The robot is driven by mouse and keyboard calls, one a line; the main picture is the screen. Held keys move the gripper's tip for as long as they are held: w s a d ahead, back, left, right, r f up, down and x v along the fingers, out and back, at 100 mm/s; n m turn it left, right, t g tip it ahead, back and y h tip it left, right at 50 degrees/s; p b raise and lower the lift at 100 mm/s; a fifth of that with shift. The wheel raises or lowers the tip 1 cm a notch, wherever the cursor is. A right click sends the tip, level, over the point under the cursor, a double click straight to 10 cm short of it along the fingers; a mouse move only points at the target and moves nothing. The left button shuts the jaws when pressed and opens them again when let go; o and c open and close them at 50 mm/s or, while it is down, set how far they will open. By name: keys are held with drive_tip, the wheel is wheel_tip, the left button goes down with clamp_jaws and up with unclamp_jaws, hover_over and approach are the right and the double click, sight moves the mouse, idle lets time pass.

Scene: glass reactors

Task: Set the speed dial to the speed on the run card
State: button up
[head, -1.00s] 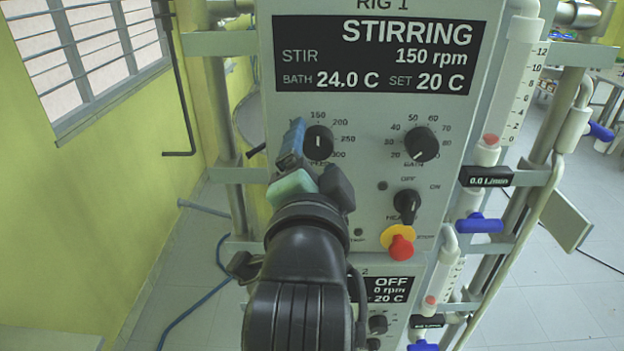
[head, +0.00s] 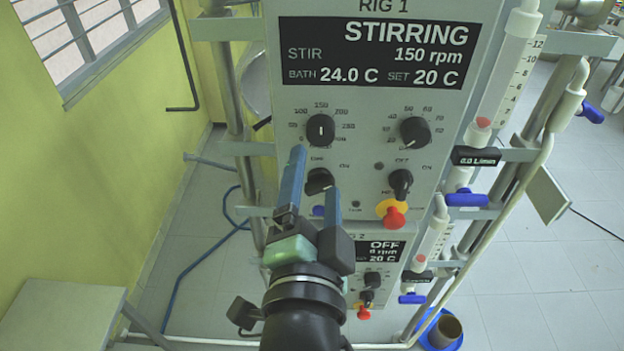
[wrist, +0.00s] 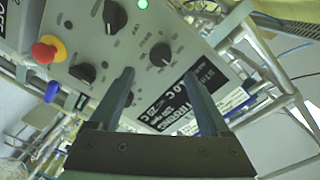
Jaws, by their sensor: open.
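The speed dial (head: 320,129) is a black knob at the upper left of the Rig 1 panel (head: 355,185). Its white mark points straight up at 150. The display (head: 375,55) above it reads STIRRING, 150 rpm. My gripper (head: 315,172) is open and empty, below and in front of the speed dial, with its two blue-grey fingers apart. In the wrist view, my gripper (wrist: 156,75) frames the panel upside down, and the speed dial (wrist: 160,55) lies just beyond the fingertips. I cannot see a run card in these frames.
The bath dial (head: 415,132) is right of the speed dial. Below are a stir knob (head: 319,181), a heat knob (head: 400,181) and a red stop button (head: 394,215). Rig 2's display (head: 385,250) reads OFF. Glass tubes and metal posts flank the panel; open floor lies left.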

drive_tip(key=shift+s+a+p, duration=0.15)
drive_tip(key=shift+s+p, duration=1.75)
drive_tip(key=shift+s, duration=0.2)
drive_tip(key=w+r+n+t+b, duration=0.3)
drive_tip(key=r+n+t+b, duration=0.2)
drive_tip(key=r+b, duration=0.45)
drive_tip(key=s+r+n+t+y+b, duration=0.1)
drive_tip(key=s+r+n+t+b, duration=0.3)
drive_tip(key=r, duration=0.6)
drive_tip(key=d+n+b, duration=0.1)
drive_tip(key=n+b, duration=0.1)
drive_tip(key=b, duration=0.1)
drive_tip(key=shift+s+r+n+t+b, duration=0.2)
drive_tip(key=shift+s+n+t+b, duration=0.1)
drive_tip(key=shift+s+n+t, duration=0.1)
